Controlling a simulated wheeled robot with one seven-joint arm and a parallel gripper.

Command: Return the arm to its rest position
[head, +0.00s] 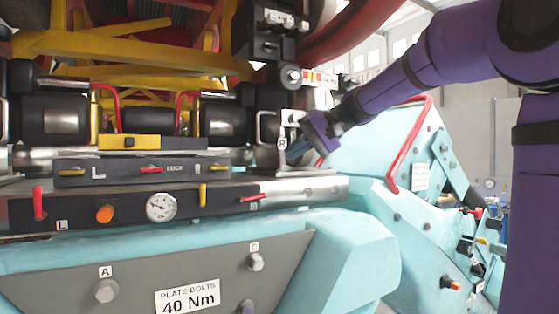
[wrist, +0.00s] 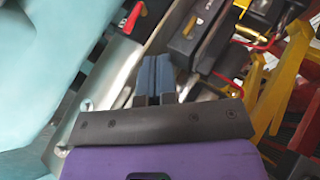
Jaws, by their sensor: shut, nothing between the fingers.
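My purple arm (head: 440,60) reaches in from the upper right of the head view. My gripper (head: 296,146) is at its end, near the right end of the machine's panel, beside the plate marked R. In the wrist view my gripper (wrist: 155,72) shows two blue fingers pressed together with nothing between them. Below the fingers in that view are a dark grey mount and my purple wrist. In the head view the fingertips are small and partly hidden, so I cannot tell whether they touch the R plate (head: 283,143).
A dark panel (head: 100,215) with a gauge (head: 161,207), an orange knob (head: 105,214) and coloured levers runs across the left. A turquoise body (head: 350,255) lies below. A red rail (head: 412,145) curves behind my arm. Yellow beams (head: 100,45) cross above.

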